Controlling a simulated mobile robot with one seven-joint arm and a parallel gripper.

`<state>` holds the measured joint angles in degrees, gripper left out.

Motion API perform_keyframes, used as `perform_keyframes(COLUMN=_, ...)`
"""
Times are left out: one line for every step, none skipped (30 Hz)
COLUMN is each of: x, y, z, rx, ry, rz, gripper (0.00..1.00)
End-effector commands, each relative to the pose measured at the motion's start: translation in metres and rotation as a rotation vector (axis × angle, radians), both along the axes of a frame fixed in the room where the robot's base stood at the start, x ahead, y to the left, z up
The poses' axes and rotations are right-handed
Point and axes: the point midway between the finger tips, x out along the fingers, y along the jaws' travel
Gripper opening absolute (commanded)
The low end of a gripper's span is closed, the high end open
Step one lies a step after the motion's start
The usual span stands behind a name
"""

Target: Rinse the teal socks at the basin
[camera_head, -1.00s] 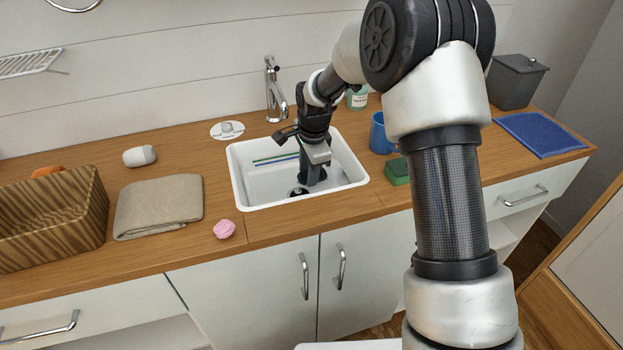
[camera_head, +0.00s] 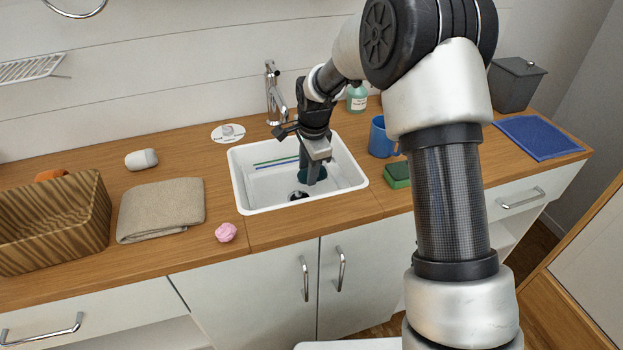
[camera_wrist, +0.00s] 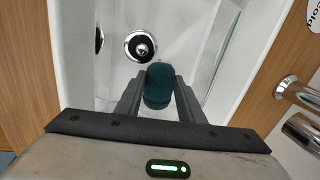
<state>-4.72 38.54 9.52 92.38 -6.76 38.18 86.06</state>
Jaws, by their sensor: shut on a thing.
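The teal socks (camera_wrist: 158,85) are a dark teal bundle between my gripper's two fingers in the wrist view. In the head view the socks (camera_head: 318,174) show partly behind my gripper (camera_head: 311,172). My gripper (camera_wrist: 158,92) is shut on the socks and points down inside the white basin (camera_head: 240,182). The round drain (camera_wrist: 140,46) lies just beyond the socks in the wrist view. The chrome tap (camera_head: 272,92) stands behind the basin. I cannot tell whether water lies in the basin or whether the socks touch its floor.
A green sponge (camera_head: 397,174) and blue mug (camera_head: 380,137) stand right of the basin, with a soap bottle (camera_head: 357,99) behind. A folded towel (camera_head: 160,210), pink item (camera_head: 226,232), white item (camera_head: 141,159) and wicker basket (camera_head: 50,225) lie left. A blue cloth (camera_head: 538,135) lies far right.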

Motion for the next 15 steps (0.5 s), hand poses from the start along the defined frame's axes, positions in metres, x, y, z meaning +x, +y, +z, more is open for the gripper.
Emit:
perform_keyframes(x=0.000, y=0.000, z=0.007, rx=0.000, ry=-0.001, rz=0.000, gripper=0.13)
perform_keyframes(x=0.000, y=0.000, z=0.010, rx=0.000, ry=0.000, rz=0.000, gripper=0.13)
perform_keyframes(x=0.000, y=0.000, z=0.013, rx=0.000, ry=0.000, rz=0.000, gripper=0.13)
perform_keyframes(x=0.000, y=0.000, z=0.015, rx=0.000, ry=-0.001, rz=0.000, gripper=0.13)
perform_keyframes(x=0.000, y=0.000, z=0.018, rx=0.000, ry=-0.001, rz=0.000, gripper=0.13)
perform_keyframes(x=0.000, y=0.000, z=0.021, rx=0.000, ry=-0.001, rz=0.000, gripper=0.13)
perform_keyframes(x=0.000, y=0.000, z=0.023, rx=0.000, ry=-0.001, rz=0.000, gripper=0.13)
perform_keyframes(x=0.000, y=0.000, z=0.026, rx=0.000, ry=-0.001, rz=0.000, gripper=0.13)
perform_keyframes(x=0.000, y=0.001, z=0.029, rx=0.000, ry=-0.001, rz=0.000, gripper=0.13)
perform_keyframes(x=0.000, y=0.001, z=0.031, rx=0.000, ry=-0.001, rz=0.000, gripper=0.13)
perform_keyframes(x=0.000, y=0.001, z=0.034, rx=0.000, ry=-0.001, rz=0.000, gripper=0.13)
perform_keyframes(x=0.000, y=0.001, z=0.037, rx=0.000, ry=-0.001, rz=0.000, gripper=0.13)
perform_keyframes(x=0.000, y=0.001, z=0.040, rx=0.000, ry=-0.001, rz=0.000, gripper=0.13)
perform_keyframes(x=0.000, y=0.001, z=0.042, rx=0.000, ry=-0.001, rz=0.000, gripper=0.13)
perform_keyframes(x=0.000, y=0.001, z=0.045, rx=0.000, ry=-0.001, rz=0.000, gripper=0.13)
